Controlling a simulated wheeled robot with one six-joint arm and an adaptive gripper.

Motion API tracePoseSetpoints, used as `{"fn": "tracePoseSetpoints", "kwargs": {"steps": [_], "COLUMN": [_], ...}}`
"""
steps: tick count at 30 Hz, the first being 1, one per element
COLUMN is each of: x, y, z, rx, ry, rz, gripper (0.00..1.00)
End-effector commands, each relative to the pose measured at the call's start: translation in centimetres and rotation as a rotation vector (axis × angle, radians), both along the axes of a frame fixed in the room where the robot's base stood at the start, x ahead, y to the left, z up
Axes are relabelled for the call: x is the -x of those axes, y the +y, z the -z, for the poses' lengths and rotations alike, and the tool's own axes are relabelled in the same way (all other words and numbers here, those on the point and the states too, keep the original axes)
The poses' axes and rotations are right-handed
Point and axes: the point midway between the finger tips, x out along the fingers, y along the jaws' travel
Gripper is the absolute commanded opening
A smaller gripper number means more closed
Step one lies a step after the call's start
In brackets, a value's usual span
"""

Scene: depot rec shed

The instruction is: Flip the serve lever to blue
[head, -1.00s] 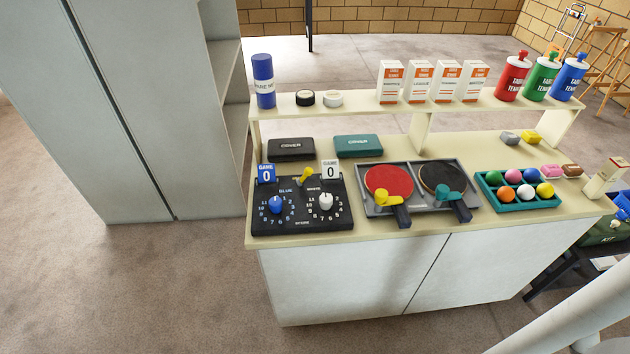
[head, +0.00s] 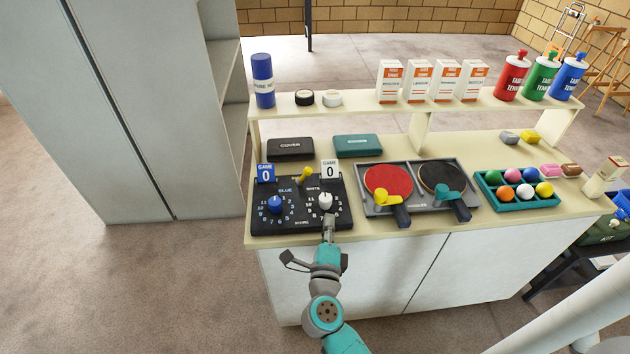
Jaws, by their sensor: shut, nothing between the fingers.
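The black scoreboard (head: 300,222) lies at the left end of the counter, with a blue dial (head: 275,203) on its blue side and a white dial (head: 325,202) on its white side. The yellow serve lever (head: 306,174) stands between the two game cards at the back, its knob tilted to the right, toward the white side. My gripper (head: 329,220) is at the front right of the scoreboard, just in front of the white dial. Its fingers look shut and empty. It is apart from the lever; whether it touches the board or white dial I cannot tell.
Game cards reading 0, blue (head: 266,173) and white (head: 330,171), flank the lever. A black case (head: 290,148) and a teal case (head: 358,145) lie behind. A paddle tray (head: 413,212) is close on the right. A shelf (head: 360,105) runs above the back.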

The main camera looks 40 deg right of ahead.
Motion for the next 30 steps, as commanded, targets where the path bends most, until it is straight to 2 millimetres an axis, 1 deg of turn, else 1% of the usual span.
{"fn": "tracePoseSetpoints", "kwargs": {"steps": [1,3,6,9,13,23,26,30], "x": [-1.8,-3.8,-5.9,-7.1,-7.8,-7.9,-8.1,-9.2], "y": [-0.3,-0.6,-0.7,-0.7,-0.6,-0.7,-0.9,-2.1], "z": [-0.2,-0.1,0.0,0.1,0.1,0.1,0.2,0.3], "rx": [-0.064,-0.147,-0.237,-0.291,-0.322,-0.324,-0.323,-0.322], "ry": [-0.026,-0.049,-0.070,-0.081,-0.085,-0.086,-0.085,-0.086], "rz": [0.009,0.017,0.021,0.022,0.022,0.021,0.022,0.024], "gripper": [0.00,0.00,0.00,0.00,0.00,0.00,0.00,0.00]}}
